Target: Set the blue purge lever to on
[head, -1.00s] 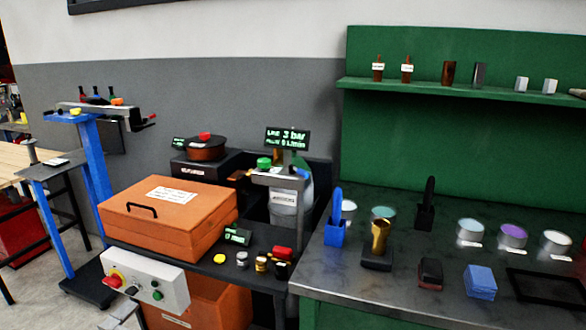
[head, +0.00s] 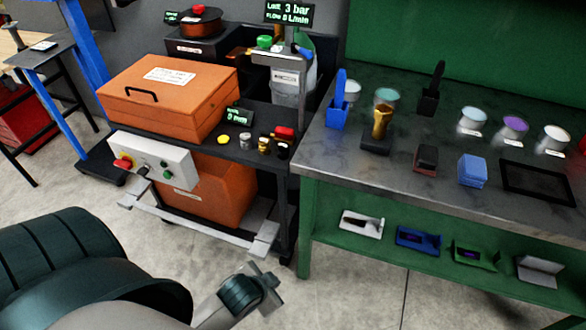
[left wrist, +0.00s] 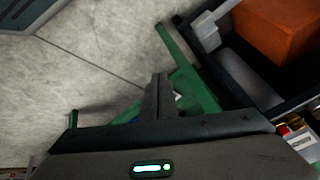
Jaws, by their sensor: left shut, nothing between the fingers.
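What looks like the blue purge lever is a small blue handle (head: 303,50) on the right end of a grey bracket, at the top of a post at the back of the black cart. The sign (head: 289,13) above it reads 3 bar and flow 0 L/min. My left gripper (head: 268,284) is low in front of the cart, well below and apart from the lever. In the left wrist view its fingers (left wrist: 157,88) are together and empty, with floor and green bench frame beyond. The lever is not visible there. My right gripper is not in view.
An orange lidded box (head: 170,92) and a white control box (head: 153,158) with a red knob take up the cart's left and front. A green knob (head: 264,42) sits left of the lever. A workbench (head: 400,165) stands at the right, with open floor before it.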

